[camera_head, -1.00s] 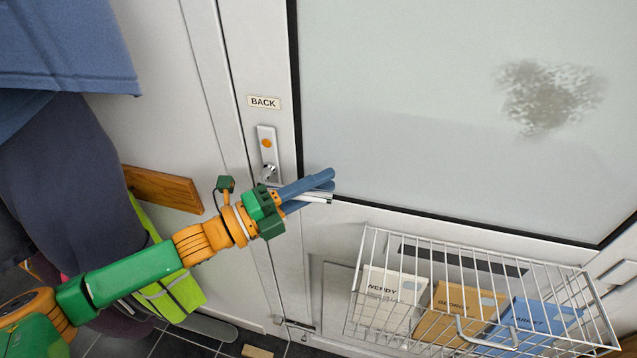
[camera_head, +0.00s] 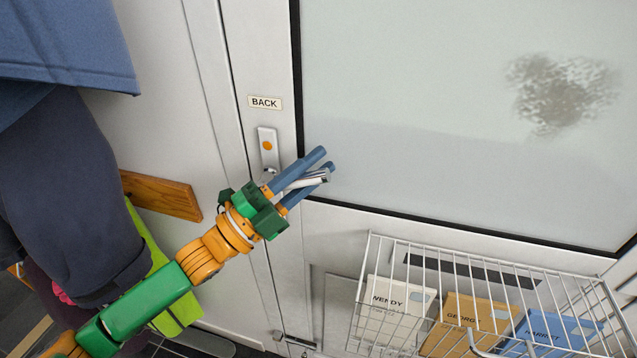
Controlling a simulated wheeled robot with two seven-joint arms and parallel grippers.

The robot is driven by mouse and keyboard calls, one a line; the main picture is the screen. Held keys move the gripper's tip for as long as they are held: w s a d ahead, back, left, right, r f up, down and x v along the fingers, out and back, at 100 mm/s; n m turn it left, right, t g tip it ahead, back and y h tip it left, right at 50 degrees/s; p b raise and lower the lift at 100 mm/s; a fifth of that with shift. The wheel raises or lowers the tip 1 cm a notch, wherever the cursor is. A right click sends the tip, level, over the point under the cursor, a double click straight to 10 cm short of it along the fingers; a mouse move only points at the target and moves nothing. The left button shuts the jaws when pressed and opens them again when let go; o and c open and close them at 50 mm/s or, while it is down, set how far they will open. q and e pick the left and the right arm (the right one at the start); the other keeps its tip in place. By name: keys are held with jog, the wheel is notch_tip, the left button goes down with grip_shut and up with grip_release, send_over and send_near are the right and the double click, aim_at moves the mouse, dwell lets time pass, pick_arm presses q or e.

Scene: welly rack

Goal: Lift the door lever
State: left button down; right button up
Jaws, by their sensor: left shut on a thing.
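The silver door lever (camera_head: 313,179) sticks out to the right from the narrow handle plate (camera_head: 268,146) with an orange disc, below the BACK label (camera_head: 265,103). My left gripper (camera_head: 318,163) is shut on the lever, with one blue finger above it and one below. The lever's free end shows between the fingers and tilts up a little to the right. My right gripper is not in view.
A wire basket (camera_head: 480,265) with several named packets hangs on the door, lower right. A frosted pane (camera_head: 450,120) fills the upper door. Blue and dark clothing (camera_head: 70,190) hangs at left, by a wooden rail (camera_head: 162,195).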

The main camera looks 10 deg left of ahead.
pick_arm(q)
jog(key=shift+a+r+n+t, duration=0.35)
jog(key=shift+n+t, duration=0.2)
jog(key=shift+n, duration=0.2)
jog(key=shift+a+r+n+t, duration=0.25)
jog(key=shift+r+n+t, duration=0.25)
jog(key=shift+n, duration=0.25)
jog(key=c, duration=0.7)
grip_release()
jog(key=shift+w, duration=0.1)
jog(key=shift+f+b, duration=0.1)
jog(key=shift+b, duration=0.2)
jog(key=b+v, duration=0.3)
jog(key=v, duration=0.4)
